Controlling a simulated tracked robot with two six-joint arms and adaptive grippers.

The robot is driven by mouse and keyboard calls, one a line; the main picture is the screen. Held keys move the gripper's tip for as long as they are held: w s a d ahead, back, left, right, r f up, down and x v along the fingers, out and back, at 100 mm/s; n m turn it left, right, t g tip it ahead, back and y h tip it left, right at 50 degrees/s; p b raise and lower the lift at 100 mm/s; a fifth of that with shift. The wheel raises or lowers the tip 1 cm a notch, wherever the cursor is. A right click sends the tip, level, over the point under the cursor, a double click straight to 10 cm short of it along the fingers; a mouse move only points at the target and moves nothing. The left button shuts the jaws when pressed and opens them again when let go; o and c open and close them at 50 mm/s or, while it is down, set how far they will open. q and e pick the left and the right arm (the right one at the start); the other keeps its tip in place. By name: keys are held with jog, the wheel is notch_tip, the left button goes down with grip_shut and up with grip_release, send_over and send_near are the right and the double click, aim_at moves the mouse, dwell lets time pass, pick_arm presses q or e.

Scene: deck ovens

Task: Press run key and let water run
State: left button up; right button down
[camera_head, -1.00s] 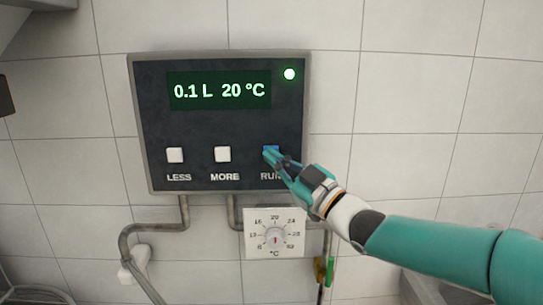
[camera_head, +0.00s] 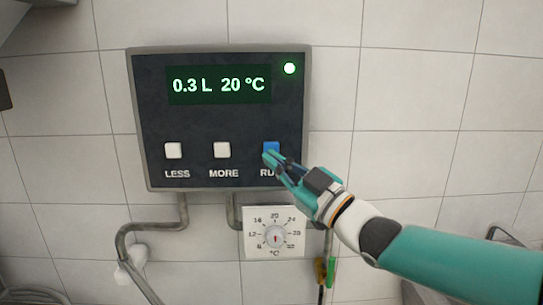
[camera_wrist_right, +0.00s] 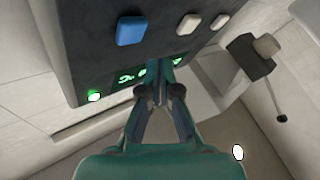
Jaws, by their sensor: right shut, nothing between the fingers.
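The dark control panel (camera_head: 218,120) is on the tiled wall. Its display (camera_head: 219,86) reads 0.3 L 20 °C, and a green lamp (camera_head: 290,69) is lit at its upper right. The blue run key (camera_head: 271,147) is at the panel's lower right; it also shows in the right wrist view (camera_wrist_right: 131,30). My right gripper (camera_head: 270,158) is shut and empty, its tips just in front of the key's lower part in the head view. In the wrist view its tips (camera_wrist_right: 157,66) appear beside the key, not on it. My left gripper is out of view. No running water is visible.
White LESS (camera_head: 173,150) and MORE (camera_head: 222,150) keys sit left of the run key. A temperature dial (camera_head: 274,236) is below the panel, with pipes (camera_head: 184,212) beside it. A green-handled item (camera_head: 331,271) hangs below the dial.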

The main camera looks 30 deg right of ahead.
jog(key=s, duration=0.1)
jog(key=s+a+b, duration=0.1)
jog(key=shift+s+a, duration=0.15)
jog(key=shift+s, duration=0.2)
dwell(0.6)
